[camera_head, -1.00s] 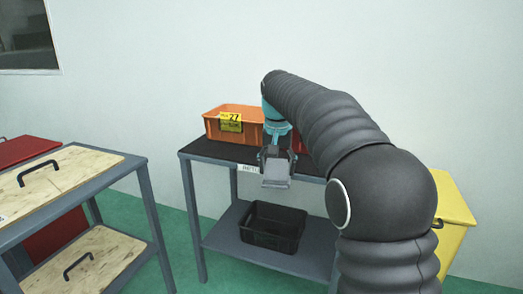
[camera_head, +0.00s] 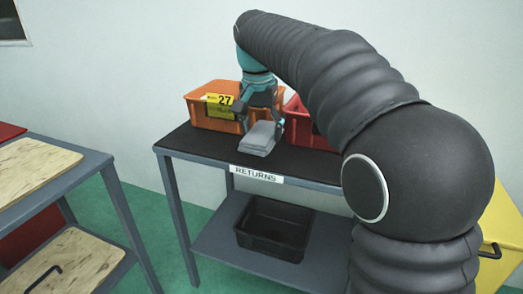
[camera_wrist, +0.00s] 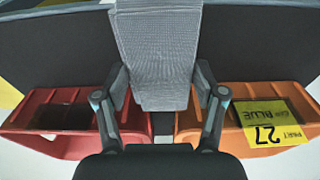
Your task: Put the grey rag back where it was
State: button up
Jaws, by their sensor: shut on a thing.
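The grey rag (camera_head: 260,137) is a flat folded pad. It also shows in the wrist view (camera_wrist: 158,50), clamped between the two fingers. My gripper (camera_head: 257,122) is shut on the rag over the black top of the table marked RETURNS (camera_head: 180,143), in front of the gap between two bins. I cannot tell whether the rag touches the table top.
An orange bin (camera_head: 197,115) with a yellow label 27 stands behind the gripper to the left. A red bin (camera_head: 297,128) stands to its right, partly hidden by my arm. A black crate (camera_head: 272,230) sits on the lower shelf. The table's front left is clear.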

aim_at(262, 159)
jog(key=shift+f+b, duration=0.4)
jog(key=shift+f, duration=2)
jog(key=shift+f, duration=0.15)
jog(key=o, duration=1)
jog(key=r, duration=0.4)
jog(key=s+r+p, duration=0.1)
jog(key=r, duration=0.2)
jog(key=r+p, duration=0.1)
jog(key=r, duration=0.3)
jog(key=shift+s+a+r, duration=0.25)
jog(key=shift+r, duration=0.05)
jog(key=shift+s+r, duration=0.1)
jog(key=shift+r, duration=0.25)
